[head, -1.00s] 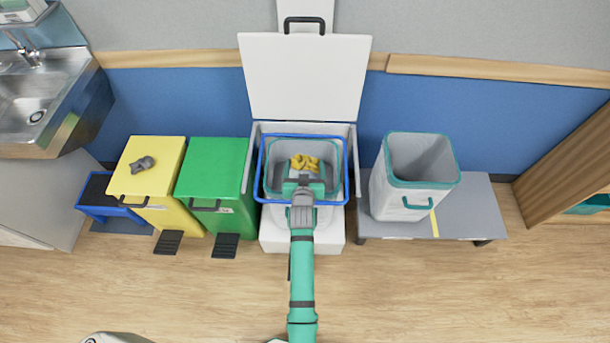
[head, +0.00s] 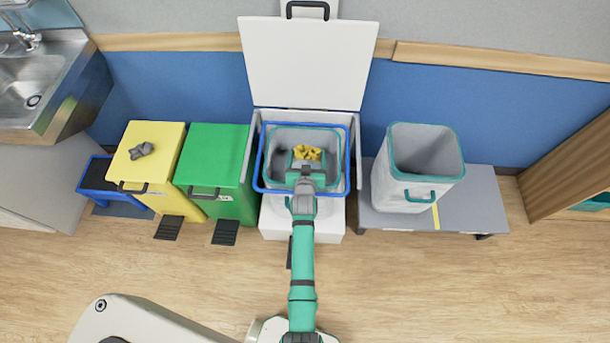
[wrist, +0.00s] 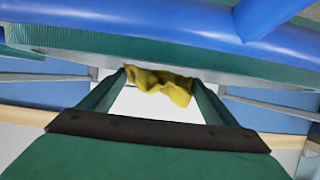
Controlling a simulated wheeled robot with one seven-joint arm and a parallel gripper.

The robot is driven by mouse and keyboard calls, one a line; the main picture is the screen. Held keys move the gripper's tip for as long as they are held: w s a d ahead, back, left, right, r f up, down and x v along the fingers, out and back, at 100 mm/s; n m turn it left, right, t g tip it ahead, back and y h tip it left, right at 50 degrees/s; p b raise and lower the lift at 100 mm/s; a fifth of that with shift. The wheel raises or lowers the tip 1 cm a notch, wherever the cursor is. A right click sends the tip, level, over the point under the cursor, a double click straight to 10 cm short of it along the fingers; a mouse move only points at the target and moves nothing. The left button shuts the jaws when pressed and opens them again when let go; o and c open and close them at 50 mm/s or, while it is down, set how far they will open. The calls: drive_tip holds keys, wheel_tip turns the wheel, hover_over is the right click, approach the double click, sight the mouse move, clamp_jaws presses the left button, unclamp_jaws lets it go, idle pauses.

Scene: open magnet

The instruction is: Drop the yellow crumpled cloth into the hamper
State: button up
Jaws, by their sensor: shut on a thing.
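The yellow crumpled cloth (head: 307,152) is held in the fingertips of my gripper (head: 306,160), over the middle container. In the wrist view the cloth (wrist: 165,84) hangs between the two fingers of my gripper (wrist: 160,88). The middle container is a grey bin with a teal rim (head: 335,176), ringed by a blue frame (head: 348,165), with a white lid (head: 308,62) standing open behind it. Another grey bin with a teal rim and handle (head: 405,188) stands to the right. I cannot tell for certain which of these is the hamper. My arm hides part of the middle container.
A yellow bin (head: 135,175) and a green bin (head: 215,160) with shut lids stand to the left. A grey cloth (head: 141,150) lies on the yellow lid. The right bin stands on a low grey bench (head: 480,195). The floor in front is open.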

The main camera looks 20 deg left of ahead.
drive_tip(key=shift+w+d+f, duration=0.1)
drive_tip(key=shift+d, duration=0.2)
drive_tip(key=o, duration=1)
drive_tip(key=v, duration=1)
drive_tip(key=shift+s, duration=0.3)
drive_tip(key=shift+r, duration=0.25)
